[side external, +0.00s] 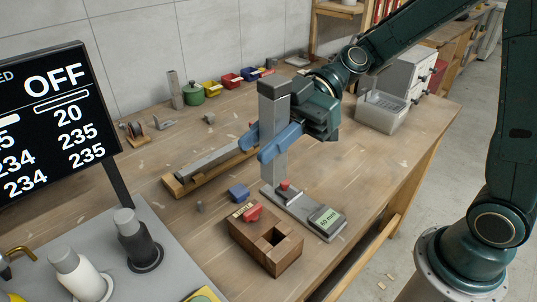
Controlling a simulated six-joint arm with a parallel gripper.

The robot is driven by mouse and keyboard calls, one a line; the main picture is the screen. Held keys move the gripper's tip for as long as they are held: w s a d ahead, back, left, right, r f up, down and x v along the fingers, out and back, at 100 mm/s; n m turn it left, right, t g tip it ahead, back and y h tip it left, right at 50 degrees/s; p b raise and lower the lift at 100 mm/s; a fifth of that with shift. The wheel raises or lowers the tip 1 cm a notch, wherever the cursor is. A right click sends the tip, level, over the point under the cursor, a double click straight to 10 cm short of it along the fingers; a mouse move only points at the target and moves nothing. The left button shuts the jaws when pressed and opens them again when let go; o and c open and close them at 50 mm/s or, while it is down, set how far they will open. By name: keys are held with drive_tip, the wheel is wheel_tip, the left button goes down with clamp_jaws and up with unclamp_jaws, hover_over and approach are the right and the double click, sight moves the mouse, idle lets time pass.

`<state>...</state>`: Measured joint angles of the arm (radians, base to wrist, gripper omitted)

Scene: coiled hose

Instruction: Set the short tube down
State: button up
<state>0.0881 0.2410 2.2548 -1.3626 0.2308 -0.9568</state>
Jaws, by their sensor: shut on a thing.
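My gripper (267,143) has blue fingers, one on each side of a grey upright square piece, and is shut on it. I take this piece to be the short tube (274,112). I cannot tell whether the lower end touches the base, or whether part of the upright is the gauge's own post. The front finger hides part of it.
A wooden block (285,258) with a square hole and a red piece stands in front. A long grey bar (210,158) lies in a wooden holder at left. A blue block (238,192) is near.

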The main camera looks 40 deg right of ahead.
drive_tip(key=w+d+m+t+h, duration=0.4)
drive_tip(key=w+d+m+t, duration=0.55)
drive_tip(key=w+d, duration=0.8)
wheel_tip(320, 180, down, 17)
drive_tip(key=w+a, duration=0.2)
drive_tip(key=shift+n+t, duration=0.35)
drive_tip(key=shift+a, duration=0.1)
drive_tip(key=shift+f, duration=1.9)
drive_tip(key=shift+f, duration=0.1)
drive_tip(key=o, duration=1)
drive_tip(key=shift+o, duration=0.2)
